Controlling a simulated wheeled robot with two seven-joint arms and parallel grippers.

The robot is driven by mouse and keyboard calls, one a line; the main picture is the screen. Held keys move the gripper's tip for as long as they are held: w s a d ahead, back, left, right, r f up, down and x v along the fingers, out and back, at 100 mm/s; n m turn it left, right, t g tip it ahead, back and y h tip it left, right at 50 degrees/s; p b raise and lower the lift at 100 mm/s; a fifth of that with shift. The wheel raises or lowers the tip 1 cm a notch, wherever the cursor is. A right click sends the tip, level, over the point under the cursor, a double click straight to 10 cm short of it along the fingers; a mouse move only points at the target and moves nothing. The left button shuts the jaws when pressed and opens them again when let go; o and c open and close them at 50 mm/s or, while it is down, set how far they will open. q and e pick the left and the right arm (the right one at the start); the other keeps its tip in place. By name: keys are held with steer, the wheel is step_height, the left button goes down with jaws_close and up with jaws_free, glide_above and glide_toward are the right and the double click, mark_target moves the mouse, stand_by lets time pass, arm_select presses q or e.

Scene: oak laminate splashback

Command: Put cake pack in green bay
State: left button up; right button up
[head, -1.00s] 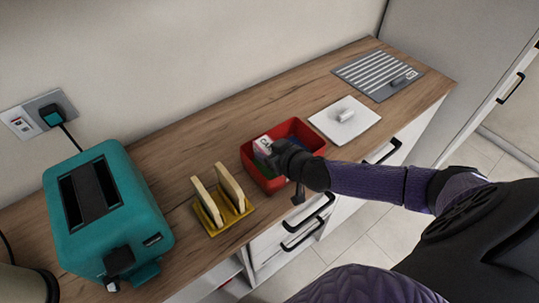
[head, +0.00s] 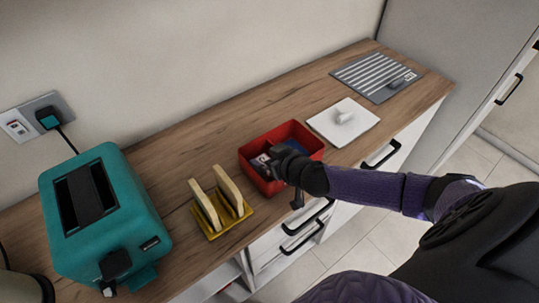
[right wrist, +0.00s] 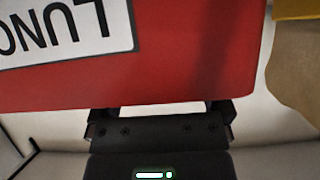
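The red bin (head: 310,150) stands on the worktop in the middle of the head view. Its wall, with a white label reading "LUN…", fills much of the right wrist view (right wrist: 190,50). My right gripper (head: 271,163) reaches over the bin's front wall, fingers down inside. A small pale and dark pack (head: 261,159), probably the cake pack, shows at the fingertips, low in the bin's left part. The bin wall hides the fingertips in the right wrist view, so I cannot tell whether they grip it. I cannot make out a green bay. My left gripper is not in view.
A yellow toast rack (head: 213,233) with bread slices stands just left of the bin, and a teal toaster (head: 134,200) further left. A white board (head: 368,125) with a small white item lies to the right, then a grey striped mat (head: 350,72).

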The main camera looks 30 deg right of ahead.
steer(key=shift+r+p, duration=0.3)
steer(key=shift+r, duration=0.1)
steer(key=a+p+v, duration=0.1)
steer(key=p+v, duration=0.2)
steer(key=v, duration=0.8)
steer(key=s+d+f+g+h, duration=0.2)
steer(key=s+d+f, duration=0.2)
steer(key=f, duration=0.3)
steer(key=s+d+f+g+h, duration=0.1)
steer(key=s+d+f+g, duration=0.2)
steer(key=f, duration=0.5)
steer(key=s+a+f+g, duration=0.2)
steer(key=s+a+f, duration=0.2)
steer(key=s, duration=0.3)
steer(key=s+a+f+n+g+y, duration=0.1)
steer(key=s+a+f+g, duration=0.1)
steer(key=s+a+f, duration=0.3)
steer(key=s+a+f+g+y, duration=0.1)
steer(key=s+a+f, duration=0.3)
steer(key=s, duration=0.5)
step_height(320, 180, down, 2)
steer(key=shift+a+n+g, duration=0.2)
steer(key=shift+n+g, duration=0.1)
steer(key=shift+g, duration=0.4)
